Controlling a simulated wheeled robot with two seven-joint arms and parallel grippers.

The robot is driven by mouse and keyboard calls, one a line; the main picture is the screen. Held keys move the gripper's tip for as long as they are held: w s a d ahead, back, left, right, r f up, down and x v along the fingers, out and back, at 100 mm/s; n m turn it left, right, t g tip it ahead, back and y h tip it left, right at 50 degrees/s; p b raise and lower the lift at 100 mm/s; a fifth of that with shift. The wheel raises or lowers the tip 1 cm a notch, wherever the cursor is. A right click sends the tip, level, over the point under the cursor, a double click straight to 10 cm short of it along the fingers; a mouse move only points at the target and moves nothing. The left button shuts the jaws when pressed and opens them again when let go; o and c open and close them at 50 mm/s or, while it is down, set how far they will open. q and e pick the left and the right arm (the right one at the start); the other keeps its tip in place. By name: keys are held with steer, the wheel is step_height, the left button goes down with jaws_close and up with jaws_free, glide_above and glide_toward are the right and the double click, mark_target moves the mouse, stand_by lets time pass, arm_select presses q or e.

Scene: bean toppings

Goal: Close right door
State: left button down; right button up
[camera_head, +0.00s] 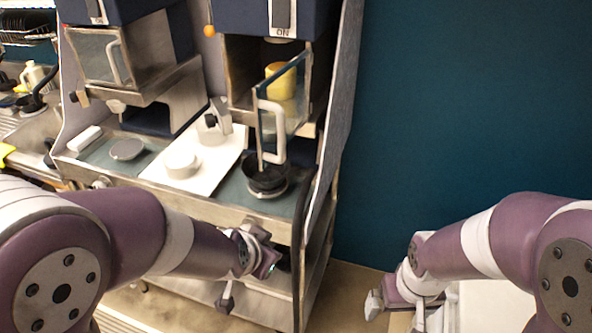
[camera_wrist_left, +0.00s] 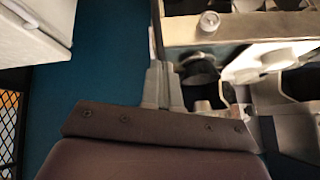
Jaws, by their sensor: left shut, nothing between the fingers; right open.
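The right door (camera_head: 283,98) is a framed glass panel with a white handle (camera_head: 271,133). It stands swung open, out from the right-hand machine's compartment. A yellow cylinder (camera_head: 279,82) shows inside, partly behind the glass. My left gripper (camera_head: 262,262) is low in front of the counter, below the door and apart from it; its fingers are partly hidden by the wrist. It is shut and empty. My right gripper (camera_head: 397,308) is open and empty at the lower right, away from the door.
The left machine's glass door (camera_head: 97,55) is closed. A white tray (camera_head: 205,152) with a white round piece lies on the counter. A dark round pot (camera_head: 266,180) stands below the open door's handle. The space by the blue wall (camera_head: 455,110) is clear.

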arm_select(q)
steer(key=w+d+r+m+t+p, duration=0.25)
steer(key=d+r+m+t, duration=0.35)
steer(key=d+r, duration=0.35)
steer(key=s+r+m+t+y, duration=0.4)
steer(key=s+r+y, duration=0.1)
steer(key=r, duration=0.3)
steer(key=w+a+p, duration=0.4)
steer(key=w+p, duration=0.1)
steer(key=w, duration=0.7)
arm_select(e)
step_height(320, 180, up, 8)
steer(key=shift+f, duration=0.2)
steer(key=shift+w, duration=0.15)
arm_select(q)
steer(key=shift+h, duration=0.4)
arm_select(e)
steer(key=shift+a, duration=0.1)
